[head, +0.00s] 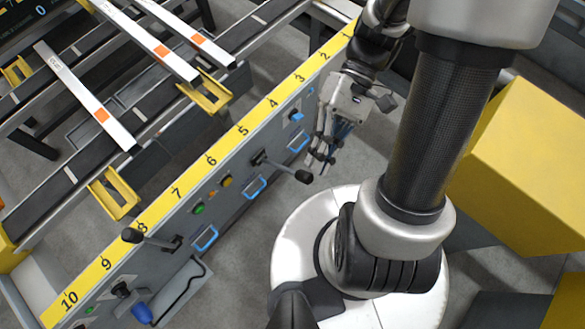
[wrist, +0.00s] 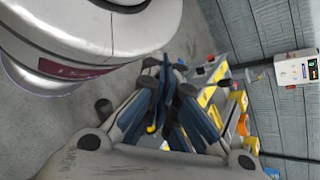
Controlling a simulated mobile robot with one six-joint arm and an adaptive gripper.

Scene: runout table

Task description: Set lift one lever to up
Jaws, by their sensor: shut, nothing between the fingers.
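Two levers with black knobs stick out from the grey control panel (head: 225,185). The right lever (head: 285,168) reaches out from the panel near mark 5, its knob at the outer end. The left lever (head: 150,239) sits near mark 8, its knob to the left of its base. No label shows which one is lift one. My gripper (head: 318,160) is shut and empty, just above and right of the right lever's knob; whether they touch I cannot tell. My gripper's fingers (wrist: 172,85) also show in the wrist view, closed together, hiding part of the panel.
A yellow numbered ruler (head: 210,160) runs along the panel top. Green (head: 198,208) and yellow (head: 226,180) buttons and blue handles (head: 255,187) sit between the levers. White bars (head: 85,95) lie on the runout table. A yellow block (head: 530,160) stands right of my arm.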

